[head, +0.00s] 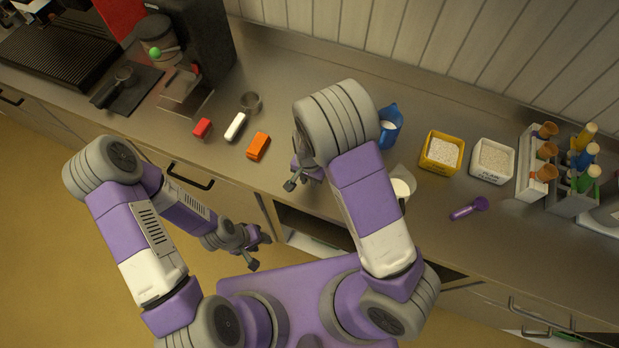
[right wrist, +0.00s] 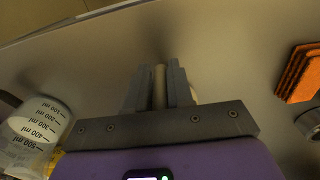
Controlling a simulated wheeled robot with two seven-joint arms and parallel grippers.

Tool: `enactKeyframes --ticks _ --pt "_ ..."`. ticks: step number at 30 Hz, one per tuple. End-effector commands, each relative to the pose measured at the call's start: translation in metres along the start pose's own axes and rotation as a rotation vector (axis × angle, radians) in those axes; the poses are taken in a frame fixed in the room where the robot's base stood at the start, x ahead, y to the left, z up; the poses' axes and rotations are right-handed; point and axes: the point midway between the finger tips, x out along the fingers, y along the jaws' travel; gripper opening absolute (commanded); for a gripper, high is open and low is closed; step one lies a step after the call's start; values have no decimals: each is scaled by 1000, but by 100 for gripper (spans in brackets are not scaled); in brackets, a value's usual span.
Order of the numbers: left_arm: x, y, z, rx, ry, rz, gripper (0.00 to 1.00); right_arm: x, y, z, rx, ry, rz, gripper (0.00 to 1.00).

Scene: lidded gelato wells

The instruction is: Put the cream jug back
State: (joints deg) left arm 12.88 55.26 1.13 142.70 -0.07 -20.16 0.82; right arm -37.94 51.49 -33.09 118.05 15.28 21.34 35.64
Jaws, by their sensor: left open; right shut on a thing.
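My right gripper (head: 302,178) is low over the front of the counter, partly behind my own arm. In the right wrist view its fingers (right wrist: 159,88) are shut on a thin pale piece (right wrist: 160,84). The rest of that piece is mostly hidden, so I cannot tell whether it belongs to the cream jug. A blue jug (head: 390,125) with something white inside stands upright at the back. A clear measuring jug (head: 404,178) with pale contents stands nearer the front; it also shows in the right wrist view (right wrist: 35,130). My left gripper (head: 259,252) is open and empty, below the counter front.
Orange (head: 258,146), white (head: 236,126) and red (head: 202,127) blocks and a metal cup (head: 251,102) lie left. A yellow tub (head: 428,158), white tub (head: 477,171) and purple scoop (head: 468,208) are right. An open drawer (head: 310,228) is under the counter.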

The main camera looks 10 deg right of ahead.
Motion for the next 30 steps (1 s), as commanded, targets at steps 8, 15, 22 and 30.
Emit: enactKeyframes --ticks 8,15,22,30 --pt "2 -1 0 0 0 0 43 3 0 0 0 0 1 37" --pt "2 -1 0 0 0 0 43 3 0 0 0 0 1 47" --pt "-1 0 0 0 0 0 43 -7 -1 0 -1 1 -1 47" --pt "-7 2 0 0 0 0 43 -61 -2 0 -2 3 -5 47"
